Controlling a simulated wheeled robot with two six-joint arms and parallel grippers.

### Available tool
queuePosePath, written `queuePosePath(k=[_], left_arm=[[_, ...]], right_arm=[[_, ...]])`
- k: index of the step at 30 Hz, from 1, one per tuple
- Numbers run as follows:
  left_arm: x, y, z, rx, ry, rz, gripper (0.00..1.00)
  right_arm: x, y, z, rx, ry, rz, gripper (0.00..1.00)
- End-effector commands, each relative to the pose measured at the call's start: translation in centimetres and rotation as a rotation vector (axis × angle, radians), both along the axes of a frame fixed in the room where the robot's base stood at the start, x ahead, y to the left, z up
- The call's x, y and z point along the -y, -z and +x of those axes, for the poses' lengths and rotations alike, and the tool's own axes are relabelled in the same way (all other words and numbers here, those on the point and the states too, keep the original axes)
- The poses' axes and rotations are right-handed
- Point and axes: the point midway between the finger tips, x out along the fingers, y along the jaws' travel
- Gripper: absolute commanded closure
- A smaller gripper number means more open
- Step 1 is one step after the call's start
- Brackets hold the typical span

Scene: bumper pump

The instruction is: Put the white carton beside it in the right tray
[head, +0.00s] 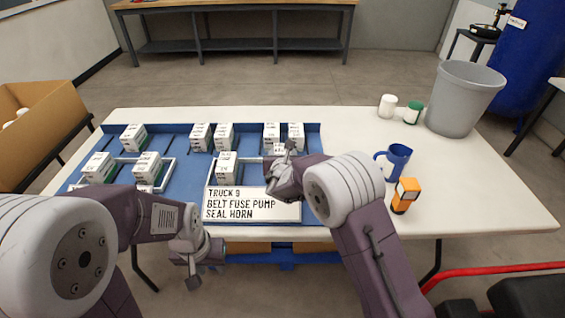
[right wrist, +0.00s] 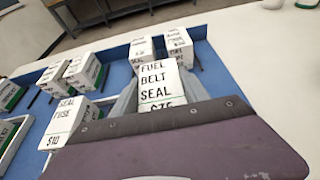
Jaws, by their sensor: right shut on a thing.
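My right gripper (head: 284,155) is shut on a white carton (right wrist: 160,82) labelled FUEL BELT SEAL in the right wrist view. In the head view the gripper mostly hides this carton. The right tray (head: 264,163) has a white rim and lies just left of my right gripper, partly behind the sign. One white carton (head: 227,166), labelled SEAL FUSE in the right wrist view (right wrist: 68,122), stands in it. The left tray (head: 167,175) holds two cartons (head: 98,167) (head: 147,167). My left gripper (head: 192,270) hangs by the table's front edge; its fingers are unclear.
Several white cartons (head: 200,135) stand along the back of the blue mat (head: 180,143). A sign (head: 252,205) stands in front of the right tray. A blue mug (head: 397,160), an orange device (head: 404,195), two bottles (head: 388,105) and a grey bin (head: 463,98) are to the right.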

Motion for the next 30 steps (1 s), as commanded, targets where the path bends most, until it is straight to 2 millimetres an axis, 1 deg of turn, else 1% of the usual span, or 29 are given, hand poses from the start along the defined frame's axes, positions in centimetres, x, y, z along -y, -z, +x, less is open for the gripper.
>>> queuePosePath(k=[1,3,5,6,12,17,18,19,20,28,30], left_arm=[[0.0,0.3,0.0,0.0,0.0,0.0,0.64],[0.0,0.6,0.0,0.0,0.0,0.0,0.64],[0.0,0.8,0.0,0.0,0.0,0.0,0.64],[0.0,0.7,0.0,0.0,0.0,0.0,0.64],[0.0,0.7,0.0,0.0,0.0,0.0,0.64],[0.0,1.3,0.0,0.0,0.0,0.0,0.64],[0.0,1.1,0.0,0.0,0.0,0.0,0.64],[0.0,1.1,0.0,0.0,0.0,0.0,0.64],[0.0,1.1,0.0,0.0,0.0,0.0,0.64],[0.0,1.1,0.0,0.0,0.0,0.0,0.64],[0.0,0.7,0.0,0.0,0.0,0.0,0.64]], right_arm=[[0.0,1.1,0.0,-0.003,0.0,-0.003,1.0],[0.0,2.4,-0.1,-0.003,0.0,-0.003,1.0],[0.0,3.4,-0.1,-0.003,-0.001,-0.003,1.0],[0.0,3.6,0.0,-0.001,-0.001,-0.002,1.0],[0.0,3.4,0.0,0.001,0.0,-0.001,1.0],[0.0,3.9,0.0,0.0,0.0,-0.001,1.0],[0.0,3.8,-0.1,-0.002,0.0,-0.001,0.39],[0.0,3.8,-0.1,-0.002,0.0,-0.001,0.31],[0.0,3.8,-0.1,-0.002,0.0,-0.001,0.26],[0.0,3.8,-0.1,-0.002,0.0,-0.001,0.26],[0.0,3.5,-0.1,-0.002,0.0,-0.001,0.26]])
